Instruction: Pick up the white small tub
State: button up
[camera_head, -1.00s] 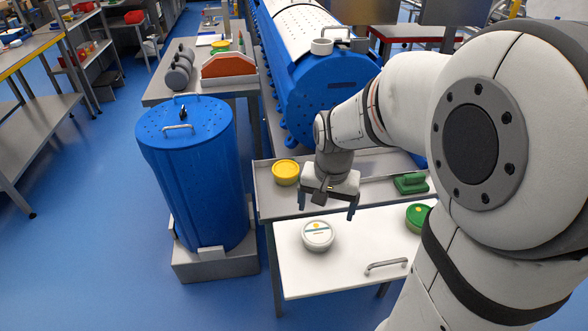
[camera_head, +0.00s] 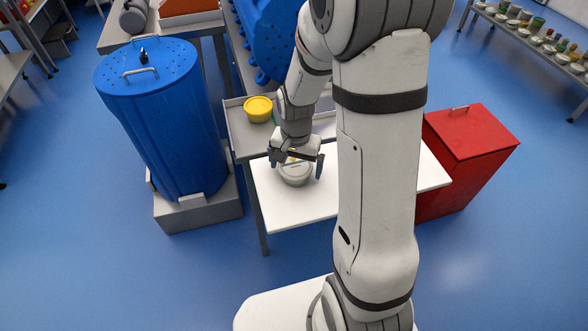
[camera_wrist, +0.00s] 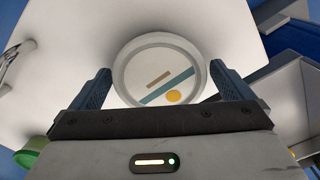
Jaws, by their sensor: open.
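The white small tub (camera_head: 295,174) stands on the white tabletop in the head view, partly hidden behind my gripper (camera_head: 296,172). In the wrist view the tub (camera_wrist: 160,60) shows its round lid from above, with a blue-green stripe, a brown bar and a yellow dot. My gripper (camera_wrist: 160,88) is open. Its two fingers lie to the left and right of the near part of the tub, with a gap on each side in the wrist view. I cannot tell how far the fingertips are above the table.
A yellow tub (camera_head: 258,109) stands on the grey tray surface (camera_head: 240,140) behind. A green tub (camera_wrist: 36,150) shows at the lower left of the wrist view. A blue drum (camera_head: 165,120) is left, a red bin (camera_head: 468,150) right. The white tabletop (camera_head: 285,214) is clear in front.

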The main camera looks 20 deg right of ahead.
jog(key=c, duration=1)
jog(key=shift+c, duration=0.3)
jog(key=shift+r, duration=0.15)
